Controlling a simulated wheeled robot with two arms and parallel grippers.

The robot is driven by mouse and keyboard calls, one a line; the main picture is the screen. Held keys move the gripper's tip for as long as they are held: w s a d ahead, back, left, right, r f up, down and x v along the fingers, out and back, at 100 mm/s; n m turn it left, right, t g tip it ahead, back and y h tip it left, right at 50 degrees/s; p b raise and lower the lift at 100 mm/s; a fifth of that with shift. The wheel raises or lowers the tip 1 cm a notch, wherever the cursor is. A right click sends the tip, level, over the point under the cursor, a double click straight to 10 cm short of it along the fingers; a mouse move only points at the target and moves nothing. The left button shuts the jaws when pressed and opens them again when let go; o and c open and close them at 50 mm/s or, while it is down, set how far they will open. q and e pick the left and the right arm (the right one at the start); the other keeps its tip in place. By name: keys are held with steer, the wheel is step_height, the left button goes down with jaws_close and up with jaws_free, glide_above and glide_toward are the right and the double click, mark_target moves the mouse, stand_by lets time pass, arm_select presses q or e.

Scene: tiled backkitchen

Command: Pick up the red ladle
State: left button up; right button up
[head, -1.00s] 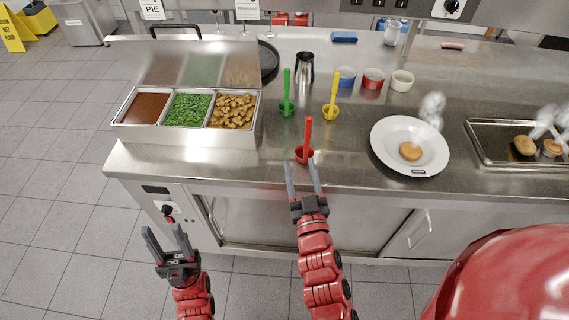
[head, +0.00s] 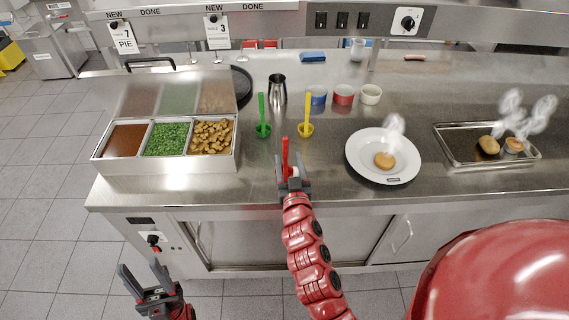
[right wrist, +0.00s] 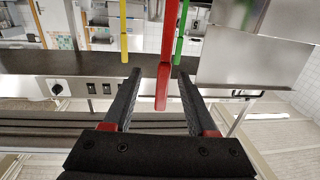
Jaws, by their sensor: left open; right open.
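The red ladle (head: 285,152) stands upright near the counter's front edge. Its lower part is mostly hidden behind my right gripper (head: 291,168) in the head view. In the right wrist view, the red handle (right wrist: 167,50) shows between the two open fingers of the right gripper (right wrist: 160,76), nearer the right one, with a gap on each side. My left gripper (head: 140,268) is open and empty, low in front of the counter at the lower left.
A green ladle (head: 262,118) and a yellow ladle (head: 307,115) stand just behind. A white plate (head: 361,167) with a bun is to the right. A food container (head: 168,163) is to the left. A metal jug (head: 278,92) and small bowls (head: 344,95) stand further back.

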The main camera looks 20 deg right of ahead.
steer(key=shift+w+d+p, duration=0.15)
steer(key=shift+w+p, duration=0.55)
steer(key=shift+w, duration=0.7)
steer(key=shift+w+d+p, duration=0.1)
steer(key=shift+w+p, duration=0.6)
steer(key=shift+w, duration=0.65)
steer(key=shift+w+f, duration=0.1)
steer(key=shift+w, duration=0.2)
jaws_close()
